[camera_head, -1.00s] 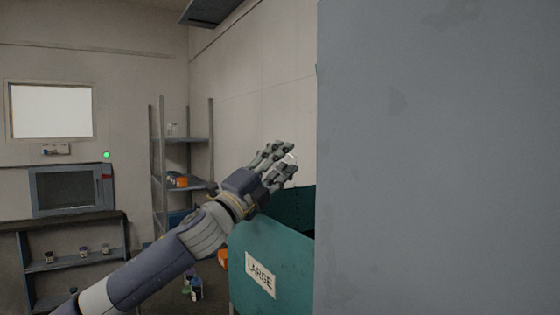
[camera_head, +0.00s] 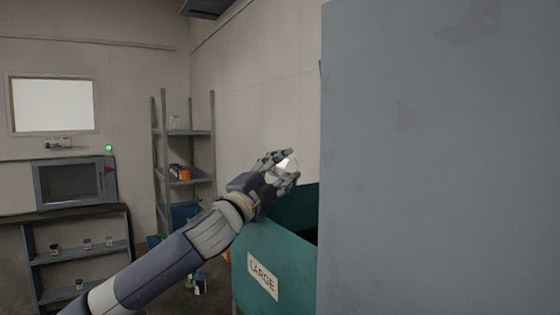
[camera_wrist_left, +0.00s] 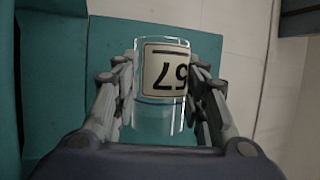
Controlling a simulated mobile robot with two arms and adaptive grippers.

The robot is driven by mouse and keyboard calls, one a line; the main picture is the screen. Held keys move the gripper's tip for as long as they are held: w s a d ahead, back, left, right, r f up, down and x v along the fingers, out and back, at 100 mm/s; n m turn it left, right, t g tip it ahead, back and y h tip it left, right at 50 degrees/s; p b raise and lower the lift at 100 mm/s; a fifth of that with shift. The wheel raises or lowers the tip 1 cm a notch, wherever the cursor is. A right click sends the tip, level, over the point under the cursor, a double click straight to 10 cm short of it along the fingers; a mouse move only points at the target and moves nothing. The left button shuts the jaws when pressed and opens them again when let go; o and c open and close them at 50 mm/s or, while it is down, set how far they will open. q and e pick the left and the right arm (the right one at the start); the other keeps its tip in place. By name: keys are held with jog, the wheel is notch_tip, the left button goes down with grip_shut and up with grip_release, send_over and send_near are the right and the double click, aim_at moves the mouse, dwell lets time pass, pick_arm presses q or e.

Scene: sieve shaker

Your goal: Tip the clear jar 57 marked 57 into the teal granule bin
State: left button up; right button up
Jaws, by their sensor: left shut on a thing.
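The clear jar (camera_wrist_left: 158,122) carries a white label with 57 in black, upside down in the left wrist view. My left gripper (camera_wrist_left: 160,84) is shut on the jar, with fingers along both sides. In the head view the left gripper (camera_head: 279,166) holds the jar (camera_head: 288,164) above the teal granule bin (camera_head: 273,252), near its back-left rim. The bin has a LARGE label on its front. Its floor and right part are hidden. I cannot tell the jar's exact tilt or contents. My right gripper is not in view.
A large grey surface (camera_head: 440,160) fills the right of the head view and hides part of the bin. A metal rack (camera_head: 184,132) stands behind at the left. A low shelf (camera_head: 85,256) with several small jars stands far left.

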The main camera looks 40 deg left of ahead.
pick_arm(q)
jog(key=shift+d+r, duration=0.15)
jog(key=shift+d, duration=0.1)
jog(key=shift+a+r+p, duration=0.1)
jog(key=shift+r+p, duration=0.05)
jog(key=shift+p, duration=0.15)
jog(key=n+p, duration=0.1)
jog(key=n, duration=0.1)
jog(key=n+g+y+p, duration=0.1)
jog(key=n+p, duration=0.1)
jog(key=shift+a+g, duration=0.3)
jog(key=shift+a, duration=0.05)
jog(key=shift+d+n+g+y+p, duration=0.1)
jog(key=shift+n+g+y+p, duration=0.2)
jog(key=shift+n+p, duration=0.25)
jog(key=shift+f, duration=0.3)
